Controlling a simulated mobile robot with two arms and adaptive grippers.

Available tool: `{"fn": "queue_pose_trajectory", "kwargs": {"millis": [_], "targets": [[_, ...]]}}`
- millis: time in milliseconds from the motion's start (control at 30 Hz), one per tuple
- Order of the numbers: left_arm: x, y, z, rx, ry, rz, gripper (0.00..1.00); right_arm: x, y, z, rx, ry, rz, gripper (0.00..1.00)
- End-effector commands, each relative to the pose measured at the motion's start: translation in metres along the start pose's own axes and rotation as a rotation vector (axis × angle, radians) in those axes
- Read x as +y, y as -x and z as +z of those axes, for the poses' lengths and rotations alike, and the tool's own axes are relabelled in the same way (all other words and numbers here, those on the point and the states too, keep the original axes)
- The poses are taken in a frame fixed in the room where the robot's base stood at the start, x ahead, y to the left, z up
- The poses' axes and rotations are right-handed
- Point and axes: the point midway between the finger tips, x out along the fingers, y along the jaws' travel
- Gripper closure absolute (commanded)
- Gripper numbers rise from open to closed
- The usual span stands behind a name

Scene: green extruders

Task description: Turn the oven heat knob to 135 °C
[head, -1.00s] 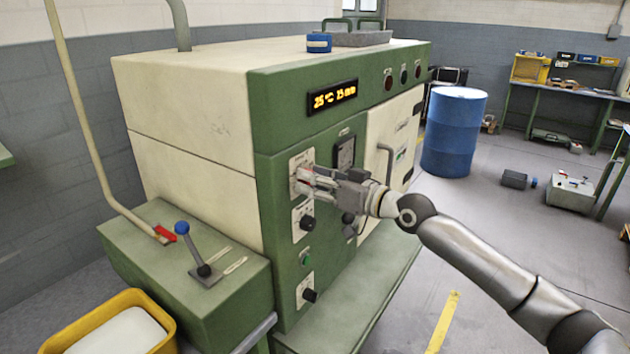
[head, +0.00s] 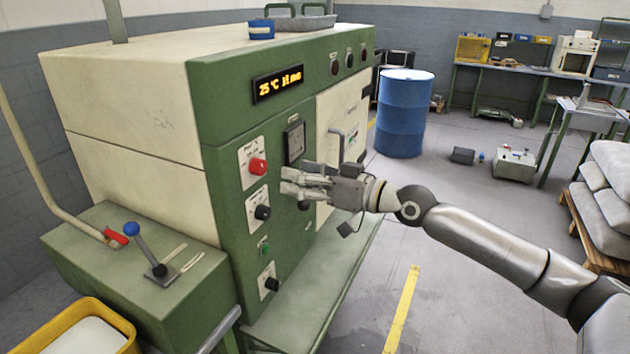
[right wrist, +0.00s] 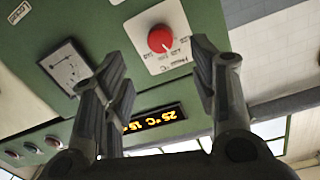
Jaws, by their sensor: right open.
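The oven (head: 130,130) has a green front panel whose display (head: 277,84) shows 25 °C and a blurred minutes value. A red knob (head: 258,166) sits on a white dial plate below the display; the plate's lettering is too small to read surely. My right gripper (head: 287,180) is open and empty, just right of and below the red knob in the head view. In the right wrist view, the red knob (right wrist: 160,38) shows between the spread fingers (right wrist: 158,66), beyond their tips and apart from them. My left gripper is not in view.
Below the red knob are a black knob (head: 262,212), a green button (head: 264,249) and a lower black knob (head: 271,284). A gauge (head: 295,141) is to its right. A blue-handled lever (head: 142,247) stands at left.

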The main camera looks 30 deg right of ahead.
Motion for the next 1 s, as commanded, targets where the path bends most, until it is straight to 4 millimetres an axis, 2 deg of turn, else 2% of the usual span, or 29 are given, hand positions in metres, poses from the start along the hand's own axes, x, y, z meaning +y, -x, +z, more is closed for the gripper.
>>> {"fn": "queue_pose_trajectory", "kwargs": {"millis": [100, 333, 900, 1000], "targets": [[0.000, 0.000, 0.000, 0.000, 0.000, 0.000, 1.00, 0.001, 0.015, 0.001, -0.002, -0.001, 0.002, 0.46], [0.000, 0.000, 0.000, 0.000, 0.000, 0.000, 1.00, 0.000, 0.029, 0.001, -0.002, 0.000, 0.000, 0.46], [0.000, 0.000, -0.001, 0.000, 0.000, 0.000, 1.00, 0.000, 0.032, 0.000, 0.000, 0.001, 0.000, 0.46], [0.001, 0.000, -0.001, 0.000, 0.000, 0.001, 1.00, 0.008, 0.030, 0.007, -0.002, -0.002, 0.016, 0.46]]}}
